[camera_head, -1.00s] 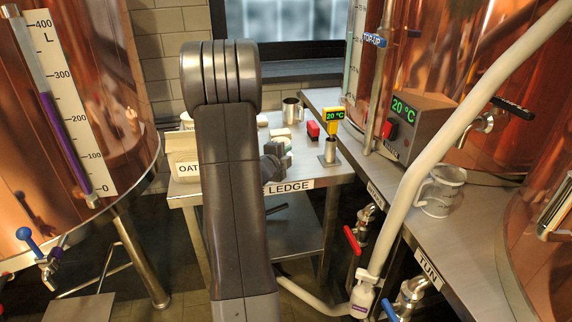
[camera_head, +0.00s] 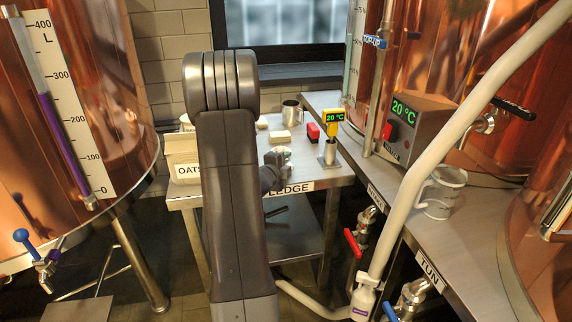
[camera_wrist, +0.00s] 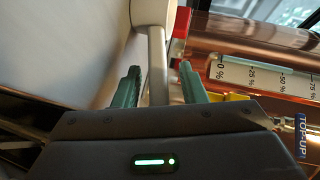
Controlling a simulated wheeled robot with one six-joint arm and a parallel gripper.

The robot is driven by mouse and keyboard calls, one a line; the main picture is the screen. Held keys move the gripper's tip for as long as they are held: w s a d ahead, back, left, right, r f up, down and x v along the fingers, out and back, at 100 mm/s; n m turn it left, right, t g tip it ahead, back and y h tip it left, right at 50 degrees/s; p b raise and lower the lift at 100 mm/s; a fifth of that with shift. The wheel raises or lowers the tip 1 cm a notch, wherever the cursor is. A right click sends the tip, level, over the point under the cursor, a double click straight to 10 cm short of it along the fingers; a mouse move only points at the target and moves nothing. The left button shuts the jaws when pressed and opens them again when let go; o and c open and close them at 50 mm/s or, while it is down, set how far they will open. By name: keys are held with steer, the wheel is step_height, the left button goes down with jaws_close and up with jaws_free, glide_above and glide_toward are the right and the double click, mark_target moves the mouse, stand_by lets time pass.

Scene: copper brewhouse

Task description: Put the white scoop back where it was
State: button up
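In the wrist view a pale handle (camera_wrist: 157,62) runs up between the two green fingers of my gripper (camera_wrist: 161,88) to a whitish, wider part at the top edge. I take this to be the white scoop. The fingers stand apart with a gap on each side of the handle. In the head view my gripper (camera_head: 277,164) is low over the front of the steel ledge (camera_head: 330,177). A small pale round shape (camera_head: 285,152) shows just behind the fingers; I cannot tell whether it is the scoop. My arm hides part of the ledge.
A glass jug (camera_head: 441,192) stands on the right counter. Copper vessels flank both sides.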

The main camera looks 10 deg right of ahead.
steer(key=v, duration=1.2)
